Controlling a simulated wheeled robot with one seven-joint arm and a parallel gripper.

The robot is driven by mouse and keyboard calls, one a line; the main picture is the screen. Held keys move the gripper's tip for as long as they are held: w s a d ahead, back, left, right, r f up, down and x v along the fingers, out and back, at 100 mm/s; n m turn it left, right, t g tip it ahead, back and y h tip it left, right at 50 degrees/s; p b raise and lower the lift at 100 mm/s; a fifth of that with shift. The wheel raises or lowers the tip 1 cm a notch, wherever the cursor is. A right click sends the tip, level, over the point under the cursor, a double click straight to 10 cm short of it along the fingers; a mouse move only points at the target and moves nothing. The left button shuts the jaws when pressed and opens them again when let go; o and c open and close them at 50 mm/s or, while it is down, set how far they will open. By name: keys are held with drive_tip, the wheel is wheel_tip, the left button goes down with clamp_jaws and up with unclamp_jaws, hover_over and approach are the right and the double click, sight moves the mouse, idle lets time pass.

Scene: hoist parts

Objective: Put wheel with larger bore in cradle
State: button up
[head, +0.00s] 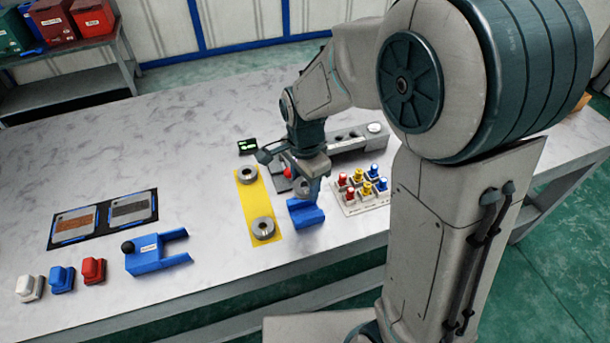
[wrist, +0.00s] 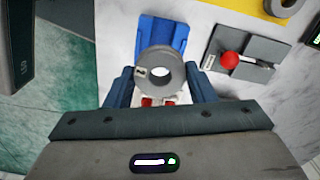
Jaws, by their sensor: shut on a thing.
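My gripper (head: 308,178) is shut on a grey wheel (wrist: 160,73), with a finger on each side of it in the wrist view. The wheel's round bore shows, and a small mark is on its face. It also shows in the head view (head: 302,187). The blue cradle (head: 306,214) stands on the table just below the gripper. In the wrist view the cradle (wrist: 163,35) is partly hidden behind the wheel, and I cannot tell whether they touch. Two other grey wheels, a far one (head: 247,174) and a near one (head: 263,228), lie on the yellow mat (head: 253,202).
A stand of red, yellow and blue pegs (head: 362,188) is right of the cradle. A grey fixture with a red knob (wrist: 230,60) is close by. A blue fork-shaped part (head: 155,252) and small coloured blocks lie left. The table's front edge is near the cradle.

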sight(306, 202)
drive_tip(key=shift+f+b, duration=2.2)
drive_tip(key=shift+f, duration=0.85)
drive_tip(key=shift+s+f, duration=0.1)
drive_tip(key=shift+f, duration=0.3)
drive_tip(key=o, duration=1.4)
drive_tip(key=shift+f, duration=0.1)
drive_tip(key=shift+d, duration=0.1)
